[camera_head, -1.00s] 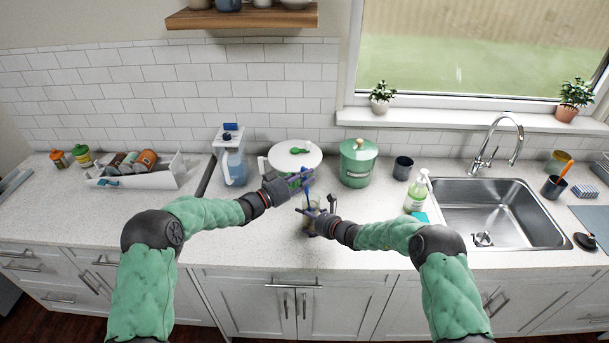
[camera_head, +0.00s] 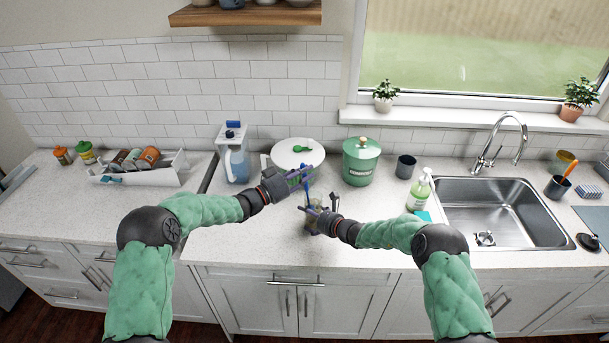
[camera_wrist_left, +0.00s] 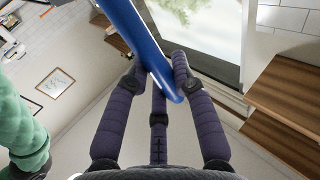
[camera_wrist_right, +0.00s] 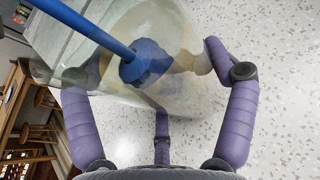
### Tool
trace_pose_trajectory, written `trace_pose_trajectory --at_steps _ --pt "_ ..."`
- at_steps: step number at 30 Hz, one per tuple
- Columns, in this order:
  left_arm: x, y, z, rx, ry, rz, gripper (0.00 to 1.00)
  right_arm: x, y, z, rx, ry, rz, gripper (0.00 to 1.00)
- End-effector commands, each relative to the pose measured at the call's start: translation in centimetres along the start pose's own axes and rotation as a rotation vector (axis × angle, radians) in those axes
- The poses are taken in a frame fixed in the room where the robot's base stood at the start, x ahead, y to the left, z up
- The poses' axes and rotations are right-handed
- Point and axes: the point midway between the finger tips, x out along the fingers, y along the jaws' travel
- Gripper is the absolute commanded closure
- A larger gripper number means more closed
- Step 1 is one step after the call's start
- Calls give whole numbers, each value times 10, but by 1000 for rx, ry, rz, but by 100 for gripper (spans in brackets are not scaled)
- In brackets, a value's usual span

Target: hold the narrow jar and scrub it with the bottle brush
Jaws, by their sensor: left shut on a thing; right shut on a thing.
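The bottle brush (camera_head: 307,197) is blue, and its handle is in my left gripper (camera_head: 298,180). The handle fills the upper middle of the left wrist view (camera_wrist_left: 146,48), between the purple fingers. The narrow jar (camera_wrist_right: 180,35) is see-through with a brownish smear. My right gripper (camera_wrist_right: 160,78) is shut around its sides, above the worktop. In the right wrist view the brush's blue head (camera_wrist_right: 147,64) shows within the jar's outline, with the shaft coming in from upper left. In the head view the jar is mostly hidden behind my right gripper (camera_head: 314,210).
A soap bottle (camera_head: 419,190) stands left of the sink (camera_head: 500,215). A white rack (camera_head: 140,175) is at the left. The worktop between is clear.

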Motion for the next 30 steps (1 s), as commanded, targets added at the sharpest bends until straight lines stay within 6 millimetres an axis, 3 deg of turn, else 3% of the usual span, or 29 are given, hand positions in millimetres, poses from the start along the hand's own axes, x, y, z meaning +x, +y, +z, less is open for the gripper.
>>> trace_pose_trajectory --at_steps 19,30 --pt "4 4 -49 2 0 0 100 0 0 0 0 0 -1 55" --pt "4 3 -37 0 0 0 100 0 0 0 0 0 -1 55"
